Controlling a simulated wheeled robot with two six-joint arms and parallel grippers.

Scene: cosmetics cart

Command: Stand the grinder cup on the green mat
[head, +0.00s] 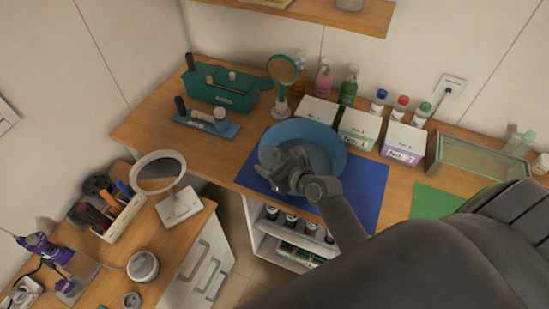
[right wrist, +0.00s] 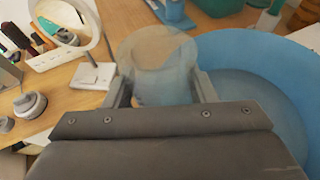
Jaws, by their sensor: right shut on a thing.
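My right gripper (head: 290,178) is above the near left part of the blue basin in the head view. In the right wrist view the right gripper (right wrist: 161,88) is shut around a clear, see-through cup (right wrist: 158,55), taken to be the grinder cup, with a finger on each side. In the head view the cup is hard to make out against the basin. The green mat (head: 432,201) lies flat on the wooden counter at the right, apart from the gripper, partly hidden by my right arm. My left gripper is not in view.
The blue basin (head: 322,138) stands on a blue mat (head: 366,196). Several white boxes and bottles line the back. A glass tank (head: 475,158) stands behind the green mat. A round mirror (head: 181,207) and a tool holder (head: 119,213) stand on the lower left table.

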